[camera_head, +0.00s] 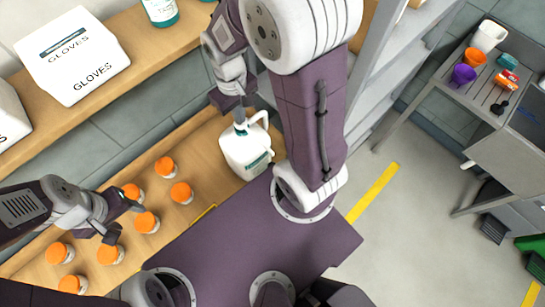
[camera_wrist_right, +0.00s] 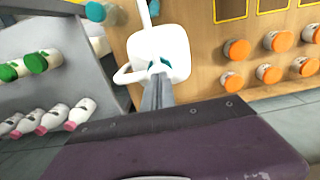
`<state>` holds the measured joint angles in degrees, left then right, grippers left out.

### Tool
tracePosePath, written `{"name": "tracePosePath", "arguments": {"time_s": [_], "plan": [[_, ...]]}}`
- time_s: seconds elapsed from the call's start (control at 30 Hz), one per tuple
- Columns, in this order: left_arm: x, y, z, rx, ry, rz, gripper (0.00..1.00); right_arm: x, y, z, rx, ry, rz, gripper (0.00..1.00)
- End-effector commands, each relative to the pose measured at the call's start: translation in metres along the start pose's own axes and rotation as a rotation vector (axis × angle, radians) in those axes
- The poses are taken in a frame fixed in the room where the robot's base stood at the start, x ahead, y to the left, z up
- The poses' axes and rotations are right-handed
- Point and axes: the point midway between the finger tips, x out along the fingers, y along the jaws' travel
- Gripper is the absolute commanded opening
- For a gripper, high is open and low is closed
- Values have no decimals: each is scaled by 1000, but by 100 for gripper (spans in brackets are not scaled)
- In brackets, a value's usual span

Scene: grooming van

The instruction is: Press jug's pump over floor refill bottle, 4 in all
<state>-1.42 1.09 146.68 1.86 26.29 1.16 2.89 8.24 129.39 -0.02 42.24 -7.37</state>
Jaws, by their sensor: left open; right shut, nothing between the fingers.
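A white jug (camera_head: 247,152) with a handle and a teal-marked label stands on the wooden surface at the centre of the head view. It also shows in the right wrist view (camera_wrist_right: 160,45). My right gripper (camera_head: 240,122) is shut and empty, pointing down at the jug's top; its fingers (camera_wrist_right: 157,92) overlap the jug in the wrist view. The pump is largely hidden, and I cannot tell whether the fingers touch it. My left gripper (camera_head: 122,218) is open and empty, above several orange-capped bottles (camera_head: 147,222). I cannot tell which bottle is the floor refill bottle.
A gloves box (camera_head: 72,55) sits on the upper shelf at the left. A side table (camera_head: 470,85) with cups stands at the right. Shelves with green- and pink-capped bottles (camera_wrist_right: 35,63) show in the wrist view. Grey floor (camera_head: 400,235) is clear at the right.

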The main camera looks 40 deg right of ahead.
Motion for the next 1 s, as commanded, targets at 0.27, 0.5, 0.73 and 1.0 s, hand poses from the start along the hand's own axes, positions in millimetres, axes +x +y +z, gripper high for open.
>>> {"name": "tracePosePath", "arguments": {"time_s": [0.27,0.5,0.73,1.0], "plan": [[1,0,0,0,0,0,55,2,0,2,0,-6,-1,0],[-14,0,-2,0,0,0,55,-12,0,2,0,-7,-1,0],[-32,1,-3,0,0,0,55,-30,0,1,0,-5,-1,0],[-32,1,-3,0,0,0,55,-30,0,1,0,-3,-1,0]]}}
